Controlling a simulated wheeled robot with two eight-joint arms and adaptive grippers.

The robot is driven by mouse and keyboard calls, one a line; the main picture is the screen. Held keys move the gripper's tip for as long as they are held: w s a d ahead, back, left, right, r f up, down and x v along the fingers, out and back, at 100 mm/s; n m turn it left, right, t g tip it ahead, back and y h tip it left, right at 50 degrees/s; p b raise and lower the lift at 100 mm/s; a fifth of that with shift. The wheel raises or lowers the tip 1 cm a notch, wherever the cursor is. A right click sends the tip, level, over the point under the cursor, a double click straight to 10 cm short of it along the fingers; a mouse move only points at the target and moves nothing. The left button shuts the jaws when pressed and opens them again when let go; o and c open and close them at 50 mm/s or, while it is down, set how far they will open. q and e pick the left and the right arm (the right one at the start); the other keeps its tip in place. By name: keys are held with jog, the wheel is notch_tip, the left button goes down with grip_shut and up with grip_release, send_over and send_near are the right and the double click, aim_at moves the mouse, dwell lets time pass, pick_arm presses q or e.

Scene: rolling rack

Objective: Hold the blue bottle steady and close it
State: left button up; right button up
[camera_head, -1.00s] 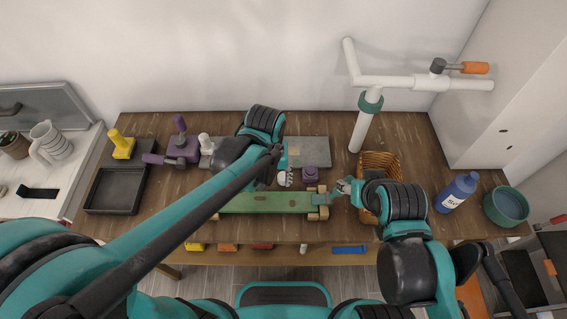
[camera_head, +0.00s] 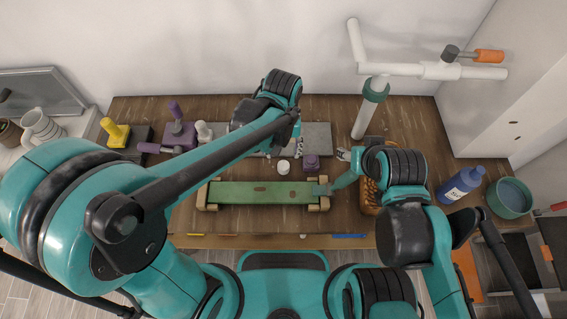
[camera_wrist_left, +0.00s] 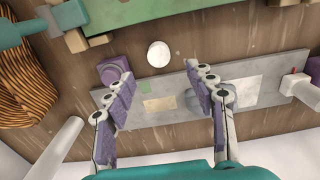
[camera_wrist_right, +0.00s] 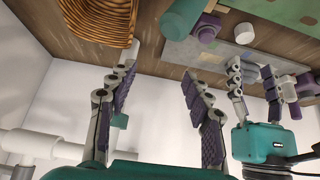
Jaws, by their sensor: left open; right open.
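A small white round piece, perhaps a cap, (camera_head: 283,167) lies on the table behind the green board. It also shows in the left wrist view (camera_wrist_left: 158,55). My left gripper (camera_wrist_left: 162,76) is open and empty above the grey plate, close to the white piece. My right gripper (camera_wrist_right: 158,78) is open and empty, above the table near the wicker basket. The bottle is not in either wrist view.
The green board (camera_head: 262,192) lies along the front. The wicker basket (camera_head: 370,195) stands between it and the bottle. A white pipe stand (camera_head: 370,107) rises at the back. A teal bowl (camera_head: 509,197) is right of the bottle. Purple and yellow tools (camera_head: 115,132) stand at left.

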aim_at(283, 165)
pick_arm(q)
notch_tip(283, 165, down, 2)
jog(key=shift+w+f+b, duration=0.1)
jog(key=shift+f+b, duration=0.15)
jog(key=shift+b, duration=0.2)
jog(key=shift+f, duration=0.1)
jog(key=shift+f, duration=0.1)
notch_tip(283, 165, down, 5)
jog(key=shift+d+f+b, duration=0.1)
jog(key=shift+b, duration=0.9)
jog(key=c, duration=0.8)
